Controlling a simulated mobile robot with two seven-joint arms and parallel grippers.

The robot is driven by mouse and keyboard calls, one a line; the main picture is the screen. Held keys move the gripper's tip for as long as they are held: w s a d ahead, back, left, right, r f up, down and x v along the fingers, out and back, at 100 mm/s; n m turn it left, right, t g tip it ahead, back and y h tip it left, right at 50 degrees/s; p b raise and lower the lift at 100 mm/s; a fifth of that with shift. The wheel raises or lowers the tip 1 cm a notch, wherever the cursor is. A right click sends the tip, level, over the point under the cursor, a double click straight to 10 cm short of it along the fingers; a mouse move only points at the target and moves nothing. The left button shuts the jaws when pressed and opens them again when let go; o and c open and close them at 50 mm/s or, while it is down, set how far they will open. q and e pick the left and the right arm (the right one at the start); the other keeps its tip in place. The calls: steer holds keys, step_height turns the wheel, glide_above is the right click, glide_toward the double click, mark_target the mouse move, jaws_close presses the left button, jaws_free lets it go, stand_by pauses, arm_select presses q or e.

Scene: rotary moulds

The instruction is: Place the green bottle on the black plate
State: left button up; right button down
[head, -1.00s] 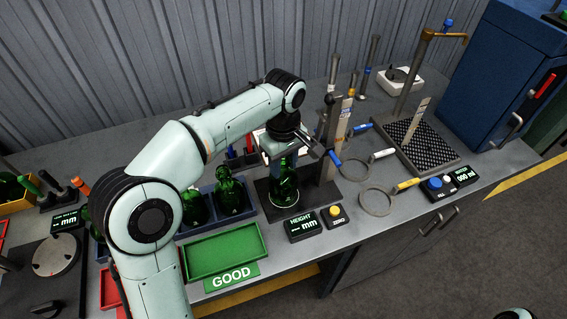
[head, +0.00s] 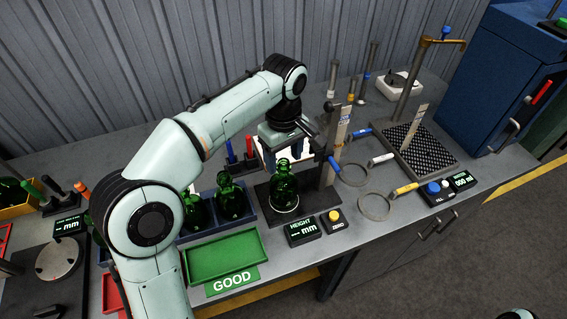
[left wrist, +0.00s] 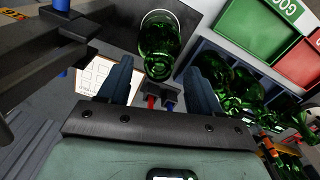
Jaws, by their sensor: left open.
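A green bottle (head: 284,187) stands upright on the black plate (head: 314,203) of the height gauge, inside a pale ring mark. My left gripper (head: 286,148) is open, just behind and above the bottle's neck, clear of it. In the left wrist view the bottle (left wrist: 160,42) shows beyond the two open fingertips (left wrist: 160,78), with nothing held between them. My right gripper is not in view.
More green bottles (head: 231,197) stand in a blue crate left of the plate. An empty green GOOD tray (head: 227,257) lies in front. The gauge post (head: 331,150) rises close right of my gripper. A height display (head: 303,231) sits in front of the plate.

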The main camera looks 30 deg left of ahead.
arm_select(q)
step_height(320, 180, up, 8)
steer(key=shift+w+f+p, duration=0.1)
steer(key=shift+f+p, duration=0.1)
steer(key=shift+p, duration=0.75)
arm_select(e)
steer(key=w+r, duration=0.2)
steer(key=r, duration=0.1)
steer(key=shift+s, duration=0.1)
